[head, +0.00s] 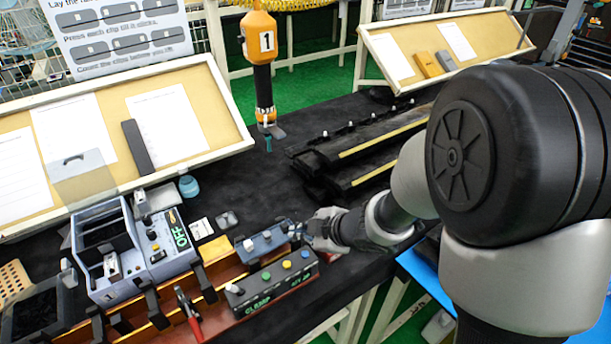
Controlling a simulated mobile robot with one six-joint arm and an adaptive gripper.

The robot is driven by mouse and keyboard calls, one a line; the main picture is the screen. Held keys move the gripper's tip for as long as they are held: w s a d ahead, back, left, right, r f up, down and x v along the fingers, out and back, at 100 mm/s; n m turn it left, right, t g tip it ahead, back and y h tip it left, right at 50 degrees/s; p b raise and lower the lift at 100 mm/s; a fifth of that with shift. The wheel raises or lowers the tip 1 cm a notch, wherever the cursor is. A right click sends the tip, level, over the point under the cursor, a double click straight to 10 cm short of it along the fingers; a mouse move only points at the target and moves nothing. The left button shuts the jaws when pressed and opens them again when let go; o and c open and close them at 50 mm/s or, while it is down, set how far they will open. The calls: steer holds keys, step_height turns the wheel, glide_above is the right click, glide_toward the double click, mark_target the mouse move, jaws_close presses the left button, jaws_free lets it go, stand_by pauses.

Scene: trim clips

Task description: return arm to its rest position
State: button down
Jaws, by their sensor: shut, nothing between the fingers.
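My gripper (312,232) is at the end of my arm, low over the dark bench, just right of a small blue-grey block (265,243) with a white knob. My arm reaches in from the right and covers the right part of the view. The fingers are small and partly hidden at this angle; nothing shows held in them. I cannot tell whether the fingertips touch the blue-grey block.
A black control box (275,286) with coloured buttons stands just in front of the gripper. Dark trim strips (350,155) lie behind it. An orange tool marked 1 (260,45) hangs above the bench. A grey device (105,250) stands at left.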

steer(key=d+r+m+t+h, duration=0.3)
steer(key=d+r+m+h, duration=0.25)
steer(key=d+r, duration=0.35)
steer(key=s+d+r+m+h, duration=0.2)
steer(key=s+d+r+m, duration=0.25)
steer(key=d, duration=0.35)
steer(key=s+a+m+g+b, duration=0.1)
steer(key=s+m+g, duration=0.3)
steer(key=s, duration=1.6)
steer(key=a+m+y, duration=0.1)
steer(key=m, duration=0.3)
steer(key=shift+s+r+g, duration=0.15)
steer(key=shift+r+g, duration=0.15)
